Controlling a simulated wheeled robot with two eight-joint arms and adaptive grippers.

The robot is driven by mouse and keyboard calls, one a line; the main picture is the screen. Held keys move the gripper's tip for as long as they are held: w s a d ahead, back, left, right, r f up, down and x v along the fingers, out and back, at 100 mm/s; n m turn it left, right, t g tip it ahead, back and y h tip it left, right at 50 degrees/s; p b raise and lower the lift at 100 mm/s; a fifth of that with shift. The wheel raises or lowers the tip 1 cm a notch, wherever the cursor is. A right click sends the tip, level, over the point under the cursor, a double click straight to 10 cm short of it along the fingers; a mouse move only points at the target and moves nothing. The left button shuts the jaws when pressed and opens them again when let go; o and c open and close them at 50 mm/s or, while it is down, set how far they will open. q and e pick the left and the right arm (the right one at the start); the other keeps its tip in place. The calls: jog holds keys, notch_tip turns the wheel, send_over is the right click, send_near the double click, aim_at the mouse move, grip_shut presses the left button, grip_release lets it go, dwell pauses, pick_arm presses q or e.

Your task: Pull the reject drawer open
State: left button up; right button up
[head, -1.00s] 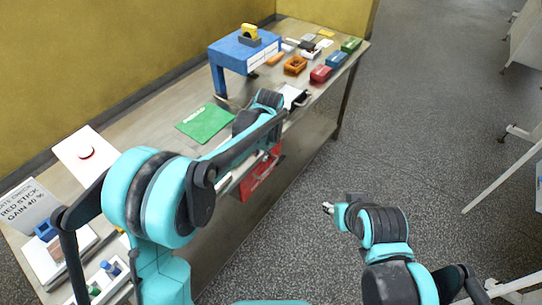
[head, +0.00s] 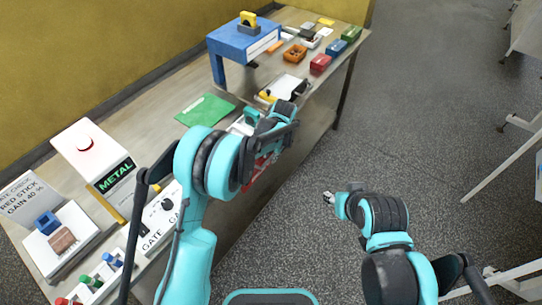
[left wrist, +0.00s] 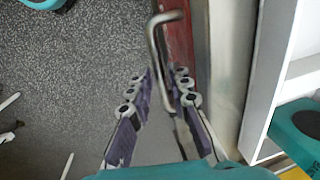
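The red reject drawer (head: 257,180) is under the front edge of the table, partly hidden by my left arm in the head view. In the left wrist view its red front (left wrist: 180,40) runs up the top middle, with a bent metal bar handle (left wrist: 154,40) standing out from it. My left gripper (left wrist: 162,80) is open, with its fingers on either side of the lower part of the handle. I cannot tell whether they touch it. My right gripper (head: 328,197) hangs over the bare floor, away from the table; its fingers are too small to read.
A metal detector box (head: 104,166), a gate switch panel (head: 165,217) and a green mat (head: 205,109) lie on the table. A blue stand (head: 235,45) and several coloured bins are farther back. The floor at right is clear up to white frames.

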pick_arm(q)
grip_shut()
jog(key=shift+s+d, duration=0.1)
jog(key=s+d, duration=1.3)
jog(key=d, duration=0.5)
jog(key=shift+b, duration=0.4)
grip_release()
